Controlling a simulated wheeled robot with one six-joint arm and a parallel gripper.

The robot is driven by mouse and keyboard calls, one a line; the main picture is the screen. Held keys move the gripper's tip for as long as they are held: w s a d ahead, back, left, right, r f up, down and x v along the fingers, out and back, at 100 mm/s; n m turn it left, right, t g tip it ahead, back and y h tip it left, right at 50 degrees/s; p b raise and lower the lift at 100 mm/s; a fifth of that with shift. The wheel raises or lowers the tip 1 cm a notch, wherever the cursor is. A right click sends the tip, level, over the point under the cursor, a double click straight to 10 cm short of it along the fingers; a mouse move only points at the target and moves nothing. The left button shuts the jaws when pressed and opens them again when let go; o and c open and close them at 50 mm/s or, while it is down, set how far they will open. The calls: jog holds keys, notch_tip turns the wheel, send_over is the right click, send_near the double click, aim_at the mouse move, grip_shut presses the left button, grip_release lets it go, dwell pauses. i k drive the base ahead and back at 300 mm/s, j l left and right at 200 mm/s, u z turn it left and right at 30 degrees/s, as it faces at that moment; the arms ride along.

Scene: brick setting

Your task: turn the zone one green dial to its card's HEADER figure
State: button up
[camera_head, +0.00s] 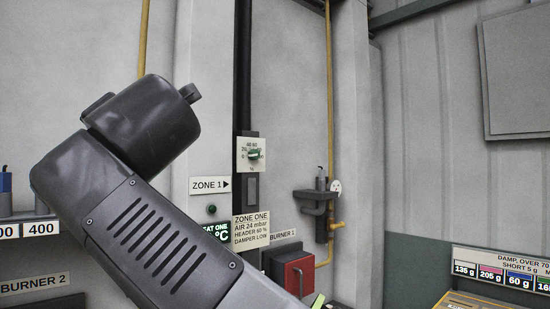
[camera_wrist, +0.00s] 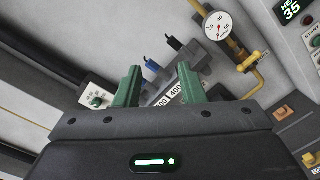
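The zone one green dial (camera_head: 254,155) sits on a pale scale plate on the dark wall column in the head view. Its scale figures are small and its pointing direction is hard to read. The ZONE ONE card (camera_head: 251,229) below it reads AIR 24 mbar, HEADER 60 %, DAMPER LOW. In the wrist view a green dial (camera_wrist: 97,101) on a white plate lies left of my gripper (camera_wrist: 161,82); I cannot tell if it is the same dial. My gripper's green fingers are apart, with nothing seen between them. The head view does not clearly show my gripper.
A ZONE 1 sign (camera_head: 209,185) points right toward the column. A red box (camera_head: 293,272) and a yellow pipe (camera_head: 329,90) stand to its right. The wrist view shows a round gauge (camera_wrist: 219,27) and blue and black levers beyond the fingers. My arm crosses the lower left.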

aim_at(253, 154)
jog(key=i+l, duration=0.7)
jog(key=i+l+u, duration=0.1)
jog(key=i+l, duration=0.6)
jog(key=i, duration=0.25)
